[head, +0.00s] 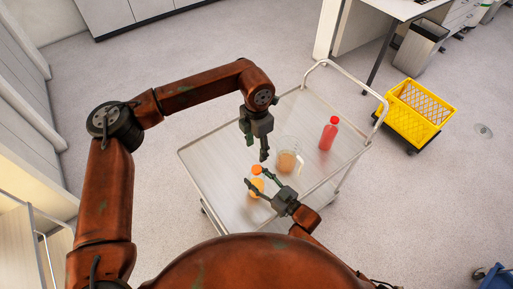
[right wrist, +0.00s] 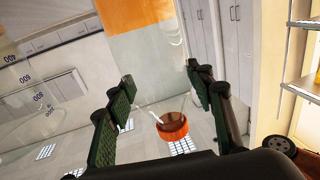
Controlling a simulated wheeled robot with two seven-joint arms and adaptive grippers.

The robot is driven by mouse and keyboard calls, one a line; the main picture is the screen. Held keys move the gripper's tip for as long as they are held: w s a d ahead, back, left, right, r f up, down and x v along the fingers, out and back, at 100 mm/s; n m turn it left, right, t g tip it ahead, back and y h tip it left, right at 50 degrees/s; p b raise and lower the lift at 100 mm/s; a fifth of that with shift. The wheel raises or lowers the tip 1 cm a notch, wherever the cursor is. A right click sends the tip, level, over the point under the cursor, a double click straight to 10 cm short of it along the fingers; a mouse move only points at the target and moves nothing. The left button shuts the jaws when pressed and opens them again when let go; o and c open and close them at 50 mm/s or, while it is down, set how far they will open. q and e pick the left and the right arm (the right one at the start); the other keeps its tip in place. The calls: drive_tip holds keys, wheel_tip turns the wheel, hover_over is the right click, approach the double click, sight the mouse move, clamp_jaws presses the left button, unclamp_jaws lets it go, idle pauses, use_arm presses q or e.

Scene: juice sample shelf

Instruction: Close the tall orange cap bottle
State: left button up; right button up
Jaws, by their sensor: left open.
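The orange-cap bottle (head: 257,188) stands on the cart with orange juice low in its clear body. Its orange cap (head: 256,169) shows at its top; I cannot tell whether it is seated. In the right wrist view, which looks upside down, the juice (right wrist: 135,15) is at the top and the cap (right wrist: 172,125) shows between the spread fingers.
A clear jug (head: 287,158) with orange-brown liquid stands close to the right of the bottle. A red bottle (head: 328,134) is farther right. The cart (head: 210,160) has bare room on its left. A yellow crate (head: 420,110) stands on the floor beyond.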

drive_tip(key=o, duration=0.5)
drive_tip(key=v, duration=1.2)
